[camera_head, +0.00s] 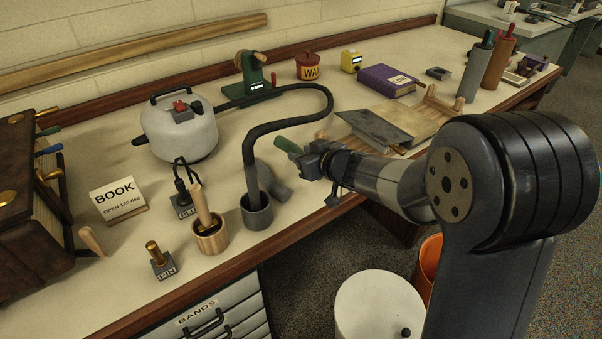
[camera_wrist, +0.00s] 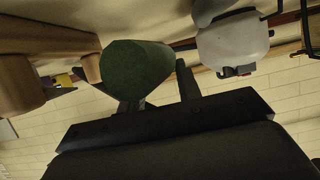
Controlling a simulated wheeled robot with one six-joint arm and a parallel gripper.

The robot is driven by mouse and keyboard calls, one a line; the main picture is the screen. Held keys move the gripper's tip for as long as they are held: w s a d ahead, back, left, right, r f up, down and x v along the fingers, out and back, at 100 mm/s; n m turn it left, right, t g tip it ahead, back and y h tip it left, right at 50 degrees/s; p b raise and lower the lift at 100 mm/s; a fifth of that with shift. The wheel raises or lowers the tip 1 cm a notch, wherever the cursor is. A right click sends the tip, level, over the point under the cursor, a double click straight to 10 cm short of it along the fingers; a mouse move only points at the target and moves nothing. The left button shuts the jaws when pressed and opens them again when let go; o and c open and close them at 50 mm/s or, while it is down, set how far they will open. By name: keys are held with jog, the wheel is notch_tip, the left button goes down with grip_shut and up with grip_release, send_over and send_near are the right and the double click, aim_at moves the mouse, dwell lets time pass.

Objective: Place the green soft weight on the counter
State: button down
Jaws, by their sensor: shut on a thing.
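The green soft weight (camera_head: 287,145) is a dark green, rounded cylinder. My gripper (camera_head: 308,158) is shut on it near the front edge of the counter (camera_head: 310,120). In the wrist view, the green weight (camera_wrist: 137,68) fills the space at the fingers of my gripper (camera_wrist: 158,90), with its round end facing the camera. It appears to be held over the counter top, but I cannot tell how large the gap beneath it is.
A grey cup (camera_head: 256,217) with a black hose and a grey object (camera_head: 273,180) stand left of my gripper. A dark plate (camera_head: 373,130) and board lie to the right. A white kettle-like pot (camera_head: 180,130) is behind left. A white bin (camera_head: 375,305) stands below.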

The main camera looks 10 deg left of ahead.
aim_at(303, 181)
jog(key=shift+f+b, duration=1.2)
jog(key=shift+f, duration=1.15)
jog(key=shift+f, duration=0.15)
jog(key=c, duration=1)
grip_release()
jog(key=shift+r, duration=0.25)
jog(key=p+v, duration=0.3)
jog(key=v, duration=0.9)
